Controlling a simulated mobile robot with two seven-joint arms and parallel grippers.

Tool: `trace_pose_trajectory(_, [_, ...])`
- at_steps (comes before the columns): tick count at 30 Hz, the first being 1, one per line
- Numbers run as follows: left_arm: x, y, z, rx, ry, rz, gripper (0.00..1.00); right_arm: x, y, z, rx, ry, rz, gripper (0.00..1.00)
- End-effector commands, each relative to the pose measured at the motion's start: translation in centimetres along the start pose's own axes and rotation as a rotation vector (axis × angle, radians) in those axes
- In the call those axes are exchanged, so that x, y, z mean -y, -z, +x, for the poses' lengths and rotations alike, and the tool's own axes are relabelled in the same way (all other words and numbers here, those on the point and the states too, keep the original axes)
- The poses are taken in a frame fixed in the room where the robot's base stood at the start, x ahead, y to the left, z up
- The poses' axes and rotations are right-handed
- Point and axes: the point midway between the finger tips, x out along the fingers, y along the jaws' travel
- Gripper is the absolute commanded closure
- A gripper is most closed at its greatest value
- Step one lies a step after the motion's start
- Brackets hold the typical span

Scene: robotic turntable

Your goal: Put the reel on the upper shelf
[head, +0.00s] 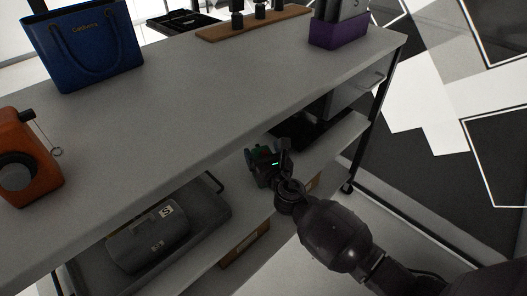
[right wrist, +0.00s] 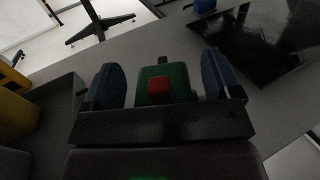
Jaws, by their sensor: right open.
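My right gripper (head: 264,166) is at the middle shelf (head: 218,197) of the rack, below the upper shelf (head: 225,95). In the right wrist view its blue-padded fingers are open, on either side of a green object (right wrist: 178,80) with a red square on it. A gap shows beside each finger. In the head view the gripper mostly hides this object. I cannot tell whether it is the reel. An orange device (head: 40,150) with a dark round disc and a small ring, also reel-like, stands at the left end of the upper shelf. My left gripper is not in view.
On the upper shelf are a blue bag (head: 85,50), a wooden board (head: 250,24) with dark items, and a purple box (head: 340,32); its middle is clear. A grey toolbox (head: 150,238) and a black tray (head: 310,132) flank my gripper below. A rack post (head: 376,110) stands right.

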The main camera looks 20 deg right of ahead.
Motion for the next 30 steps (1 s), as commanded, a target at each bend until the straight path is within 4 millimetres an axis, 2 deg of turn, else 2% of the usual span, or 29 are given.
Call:
trace_pose_trajectory(5, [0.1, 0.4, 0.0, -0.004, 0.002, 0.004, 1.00, 0.0, -0.6, 0.1, 0.003, 0.000, 0.000, 0.16])
trace_pose_trajectory(8, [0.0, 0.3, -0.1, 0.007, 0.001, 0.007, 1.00, 0.0, -0.4, -0.9, 0.000, 0.000, 0.000, 0.16])
trace_pose_trajectory(21, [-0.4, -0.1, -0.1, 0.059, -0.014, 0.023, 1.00, 0.0, -0.5, -8.2, 0.000, 0.000, 0.000, 0.16])
trace_pose_trajectory(30, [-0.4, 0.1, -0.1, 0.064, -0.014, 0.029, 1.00, 0.0, -0.4, -11.5, 0.000, 0.000, -0.001, 0.16])
